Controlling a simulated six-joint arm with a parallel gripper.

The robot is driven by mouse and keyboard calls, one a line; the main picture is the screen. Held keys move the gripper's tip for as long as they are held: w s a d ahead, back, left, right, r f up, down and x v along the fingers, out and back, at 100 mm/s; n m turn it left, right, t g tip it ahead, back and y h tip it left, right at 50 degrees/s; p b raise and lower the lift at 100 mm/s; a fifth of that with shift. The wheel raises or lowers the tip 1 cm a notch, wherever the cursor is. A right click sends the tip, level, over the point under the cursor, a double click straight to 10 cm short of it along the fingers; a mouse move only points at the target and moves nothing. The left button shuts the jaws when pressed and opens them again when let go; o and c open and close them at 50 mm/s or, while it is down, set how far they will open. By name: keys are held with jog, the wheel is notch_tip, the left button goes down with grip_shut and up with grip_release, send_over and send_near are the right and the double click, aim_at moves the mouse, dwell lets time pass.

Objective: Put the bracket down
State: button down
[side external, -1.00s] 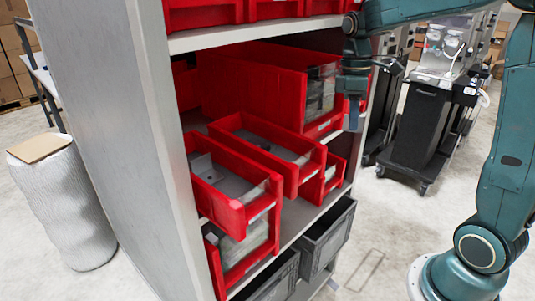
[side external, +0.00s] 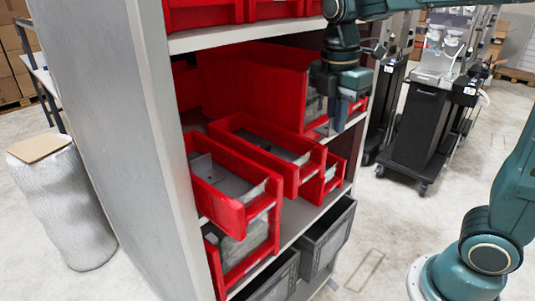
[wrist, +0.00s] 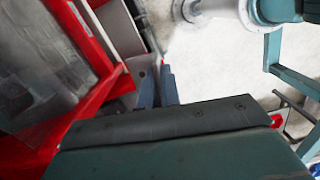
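My gripper (side external: 341,120) hangs fingers down just outside the shelf opening, in front of the large red bin. In the wrist view its two blue-grey fingers (wrist: 158,90) stand close together. A small grey plate with a dark hole, which looks like the bracket (wrist: 147,70), shows at the fingers and seems held between them. Part of it is hidden by the fingers. In the side view I cannot make the held piece out. Another grey bracket-like plate with a hole (side external: 203,166) lies in the front left red bin (side external: 233,213).
The large red bin (side external: 245,90) has a clear front panel. A narrower red bin (side external: 290,178) sits below it. Grey crates (side external: 327,240) stand on the lowest shelf. The grey shelf side (side external: 110,110) walls the left. A dark cart (side external: 420,125) stands behind; open floor lies right.

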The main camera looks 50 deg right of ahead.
jog(key=shift+s+a+r+n, duration=0.1)
jog(key=shift+a+r+n, duration=0.05)
jog(key=shift+a+n, duration=0.35)
jog(key=shift+s+a+r+n, duration=0.1)
jog(key=shift+a+n, duration=0.3)
jog(key=shift+n, duration=0.2)
jog(key=shift+w, duration=0.1)
send_near(239, 183)
jog(key=s+a+r, duration=0.1)
jog(key=s+a, duration=0.1)
jog(key=s, duration=0.2)
jog(key=shift+f, duration=1.5)
jog(key=shift+f, duration=0.1)
notch_tip(239, 183, down, 2)
jog(key=shift+f, duration=0.25)
jog(key=shift+a+f, duration=0.15)
jog(key=shift+f, duration=0.4)
jog(key=shift+f, duration=0.15)
